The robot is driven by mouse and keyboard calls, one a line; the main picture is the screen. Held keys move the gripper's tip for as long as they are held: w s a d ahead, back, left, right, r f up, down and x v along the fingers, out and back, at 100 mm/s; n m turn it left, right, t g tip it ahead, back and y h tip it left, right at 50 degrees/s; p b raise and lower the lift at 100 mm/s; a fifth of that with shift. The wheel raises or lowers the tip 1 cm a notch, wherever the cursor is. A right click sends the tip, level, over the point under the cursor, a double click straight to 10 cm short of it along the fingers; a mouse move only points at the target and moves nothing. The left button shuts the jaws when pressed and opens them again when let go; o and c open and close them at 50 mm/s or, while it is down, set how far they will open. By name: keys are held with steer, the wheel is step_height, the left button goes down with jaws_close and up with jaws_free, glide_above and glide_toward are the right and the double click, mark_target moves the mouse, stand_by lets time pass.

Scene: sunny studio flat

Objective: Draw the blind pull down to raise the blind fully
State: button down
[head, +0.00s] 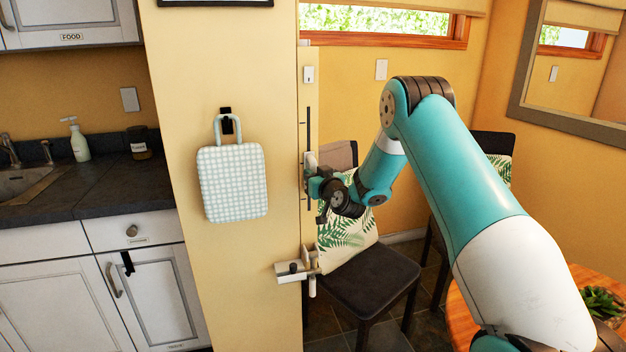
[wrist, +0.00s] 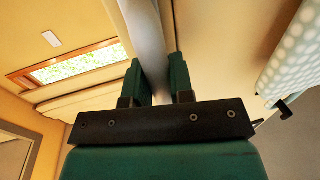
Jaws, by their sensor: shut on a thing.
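The blind pull is a pale bar (wrist: 146,35) that runs between the two green fingers of my gripper (wrist: 159,80) in the wrist view. My gripper is shut on it. In the head view my gripper (head: 311,182) is at the narrow edge of the yellow wall, beside a dark vertical slot (head: 308,125), below the slot's upper end. A small pale part of the pull (head: 311,160) shows just above the fingers; the rest is hidden by my gripper. A window (head: 390,20) shows at the top, with part of a cream blind (head: 467,5) above its glass.
A dark chair (head: 365,283) with a leaf-print cushion (head: 345,232) stands close behind, and a wooden table (head: 458,315) is at lower right.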

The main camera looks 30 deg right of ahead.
step_height(320, 180, down, 10)
steer(key=b, duration=0.8)
steer(key=shift+f+b, duration=0.15)
steer(key=shift+b, duration=0.15)
steer(key=shift+s+f, duration=0.1)
steer(key=c, duration=1.1)
jaws_free()
steer(key=shift+o, duration=0.5)
steer(key=shift+r, duration=0.2)
steer(key=s+a+b, duration=0.1)
steer(key=s+b, duration=0.9)
steer(key=s, duration=0.7)
steer(key=shift+a+b, duration=0.25)
steer(key=shift+b, duration=0.15)
steer(key=shift+s, duration=0.1)
